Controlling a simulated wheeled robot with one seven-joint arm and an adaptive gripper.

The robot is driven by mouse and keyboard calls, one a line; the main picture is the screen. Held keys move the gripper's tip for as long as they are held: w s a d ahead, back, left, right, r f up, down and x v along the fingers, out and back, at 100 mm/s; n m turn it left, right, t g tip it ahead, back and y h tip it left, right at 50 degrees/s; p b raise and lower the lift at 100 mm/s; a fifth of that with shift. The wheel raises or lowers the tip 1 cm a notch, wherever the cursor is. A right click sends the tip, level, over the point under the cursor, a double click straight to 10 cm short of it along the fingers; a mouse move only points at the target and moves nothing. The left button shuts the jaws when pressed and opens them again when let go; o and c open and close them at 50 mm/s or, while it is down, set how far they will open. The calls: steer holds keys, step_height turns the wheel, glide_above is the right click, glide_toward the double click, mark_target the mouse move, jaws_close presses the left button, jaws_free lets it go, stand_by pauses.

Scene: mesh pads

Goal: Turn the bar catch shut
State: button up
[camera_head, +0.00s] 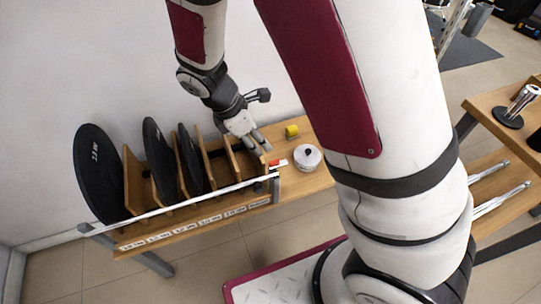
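A wooden rack (215,213) holds several dark round pads upright between wooden dividers. A long white bar (180,206) runs across the rack's front, from the left end to the right end post. A small red and white piece (278,163), which looks like the catch, is at the rack's right end, just above the bar's end. My gripper (262,146) points down at the rack's right end, just behind and left of the red piece. I cannot tell whether it touches the piece. Its fingers are small in view and their gap does not show clearly.
A white round pot with a black knob (307,157) and a yellow roll (292,132) stand on the wooden top right of the rack. My arm hides the middle right. Another wooden table (490,104) with metal items is at the far right. A wall is close behind the rack.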

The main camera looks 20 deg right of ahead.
mark_target(274, 161)
steer(key=b+x, duration=0.2)
steer(key=x, duration=0.9)
steer(key=shift+r, duration=0.1)
jaws_close()
